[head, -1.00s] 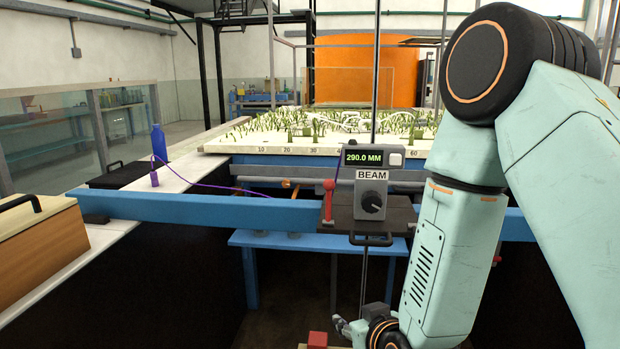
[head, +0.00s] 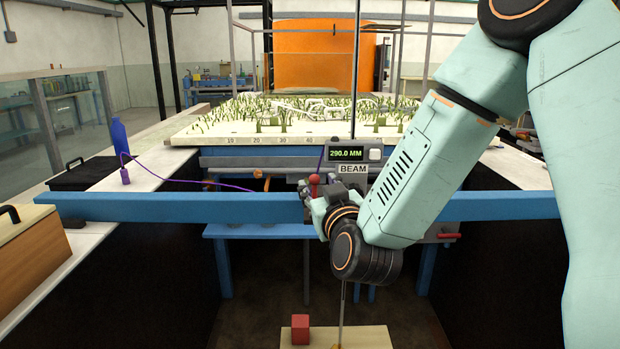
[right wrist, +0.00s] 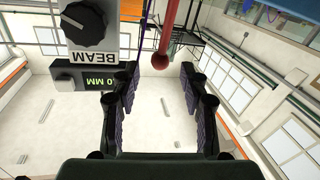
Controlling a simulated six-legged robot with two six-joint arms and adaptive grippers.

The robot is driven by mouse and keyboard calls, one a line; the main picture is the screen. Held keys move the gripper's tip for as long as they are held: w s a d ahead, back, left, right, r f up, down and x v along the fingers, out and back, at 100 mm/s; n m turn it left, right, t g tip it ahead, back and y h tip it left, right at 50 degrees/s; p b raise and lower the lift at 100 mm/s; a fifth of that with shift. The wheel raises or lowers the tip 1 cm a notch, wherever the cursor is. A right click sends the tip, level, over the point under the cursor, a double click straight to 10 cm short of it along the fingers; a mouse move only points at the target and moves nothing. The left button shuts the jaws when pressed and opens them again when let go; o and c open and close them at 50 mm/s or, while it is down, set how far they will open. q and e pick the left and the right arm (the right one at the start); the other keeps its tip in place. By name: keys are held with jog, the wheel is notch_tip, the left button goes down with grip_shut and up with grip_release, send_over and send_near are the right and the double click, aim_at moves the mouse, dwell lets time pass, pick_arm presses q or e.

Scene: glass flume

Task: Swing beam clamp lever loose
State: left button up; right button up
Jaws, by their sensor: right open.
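The beam clamp lever (head: 314,181) is red with a round knob, at the left side of the BEAM control box (head: 353,168) on the blue beam (head: 170,207). My right gripper (head: 308,193) is at the lever, its fingers partly hidden by the wrist and lever. In the right wrist view the gripper (right wrist: 158,78) is open, and the red knob (right wrist: 161,61) shows near the fingertips, between their lines. I see no finger closed on it. The box's dial (right wrist: 83,24) shows at upper left there. My left gripper is not in view.
The display reads 290.0 MM. A planted flume bed (head: 290,115) lies behind the beam. A blue bottle (head: 120,137) and a purple cable (head: 215,184) are at left. A red cube (head: 300,329) sits on a wooden board (head: 365,338) below.

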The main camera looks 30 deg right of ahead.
aim_at(318, 181)
jog(key=x, duration=0.3)
jog(key=shift+w+d+f, duration=0.1)
jog(key=shift+w+d, duration=0.2)
jog(key=shift+w+a, duration=0.2)
jog(key=shift+w, duration=0.25)
jog(key=shift+d, duration=0.25)
jog(key=shift+a, duration=0.25)
jog(key=c, duration=0.6)
jog(key=shift+d, duration=0.1)
grip_shut()
